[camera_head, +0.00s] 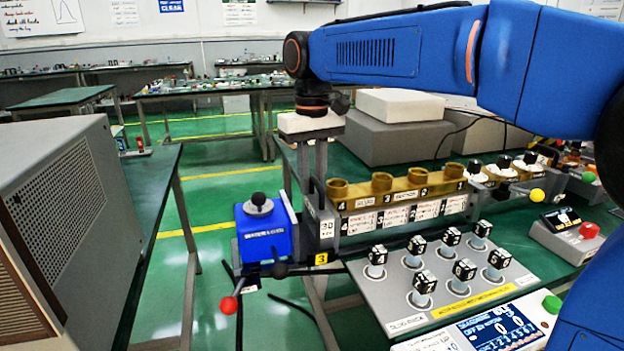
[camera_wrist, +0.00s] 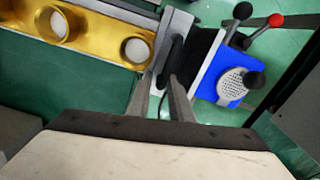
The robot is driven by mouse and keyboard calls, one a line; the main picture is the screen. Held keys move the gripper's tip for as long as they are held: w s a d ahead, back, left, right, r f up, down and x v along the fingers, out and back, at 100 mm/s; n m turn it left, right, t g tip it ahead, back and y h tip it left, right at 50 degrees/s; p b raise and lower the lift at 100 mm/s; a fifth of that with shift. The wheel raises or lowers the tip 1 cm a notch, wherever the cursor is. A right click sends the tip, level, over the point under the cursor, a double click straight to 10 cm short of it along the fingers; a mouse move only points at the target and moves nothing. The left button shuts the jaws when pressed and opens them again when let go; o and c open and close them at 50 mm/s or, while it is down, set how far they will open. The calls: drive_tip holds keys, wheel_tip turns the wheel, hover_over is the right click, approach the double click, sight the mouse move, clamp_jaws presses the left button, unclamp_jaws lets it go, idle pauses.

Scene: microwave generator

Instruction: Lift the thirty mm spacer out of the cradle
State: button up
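The thirty mm spacer (camera_head: 327,229) is a grey block with a white "30" label and a black handle on top. It stands upright between the blue slide block (camera_head: 264,232) and the brass row (camera_head: 398,190). My gripper (camera_head: 313,178) points straight down at it from above. In the wrist view, the two fingers (camera_wrist: 165,82) stand on either side of the black handle (camera_wrist: 174,60). Whether they press on it cannot be told. The cradle floor under the spacer is mostly hidden.
A red-tipped lever (camera_head: 229,305) sticks out at the front left. A panel of numbered knobs (camera_head: 408,318) lies in front of the brass row. A large grey cabinet (camera_head: 75,215) stands at the left. White and grey boxes (camera_head: 400,105) stand behind.

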clamp_jaws()
idle(1.5)
